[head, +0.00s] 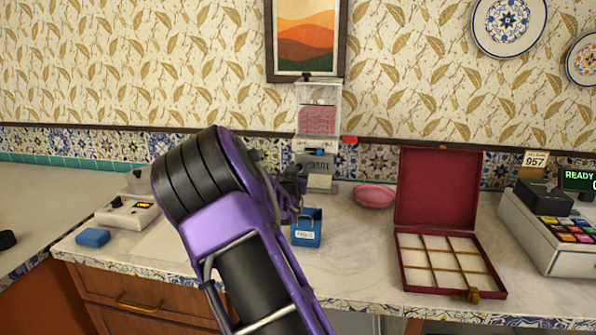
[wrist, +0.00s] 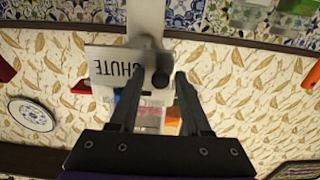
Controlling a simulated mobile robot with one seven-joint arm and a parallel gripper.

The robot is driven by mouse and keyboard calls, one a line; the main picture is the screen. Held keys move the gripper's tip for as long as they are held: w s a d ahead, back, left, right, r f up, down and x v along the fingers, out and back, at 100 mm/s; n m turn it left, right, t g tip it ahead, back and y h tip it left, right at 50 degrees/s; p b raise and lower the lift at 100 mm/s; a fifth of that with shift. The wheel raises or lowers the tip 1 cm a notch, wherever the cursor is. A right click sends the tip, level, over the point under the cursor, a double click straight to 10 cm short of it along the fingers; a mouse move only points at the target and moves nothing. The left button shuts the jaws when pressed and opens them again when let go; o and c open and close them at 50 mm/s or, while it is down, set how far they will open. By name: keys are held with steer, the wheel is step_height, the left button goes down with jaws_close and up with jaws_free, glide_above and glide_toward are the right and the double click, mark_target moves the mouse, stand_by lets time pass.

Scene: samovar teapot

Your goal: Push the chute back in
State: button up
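The dispenser (head: 318,121) stands against the tiled wall, with a clear hopper of pink contents. Its lower front has a label plate reading CHUTE, and a pale chute piece (head: 320,182) shows below it. In the wrist view the CHUTE plate (wrist: 105,70) lies just beyond the fingertips, with a dark round knob (wrist: 161,78) near the gap between them. My gripper (wrist: 158,78) has its fingers apart, with nothing clearly held. In the head view my gripper (head: 292,182) is beside the dispenser's lower left front, partly hidden by my arm. I cannot tell whether a finger touches the chute.
A small blue labelled container (head: 306,232) stands on the counter in front of the dispenser. A pink oval dish (head: 374,196) and an open red compartment box (head: 400,272) are to the right. A pale device (head: 125,213) and blue block (head: 92,237) are left.

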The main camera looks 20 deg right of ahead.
steer(key=shift+o, duration=0.3)
steer(key=shift+s+f, duration=0.1)
steer(key=p+v, duration=0.1)
steer(key=v, duration=1.6)
steer(key=shift+a, duration=0.2)
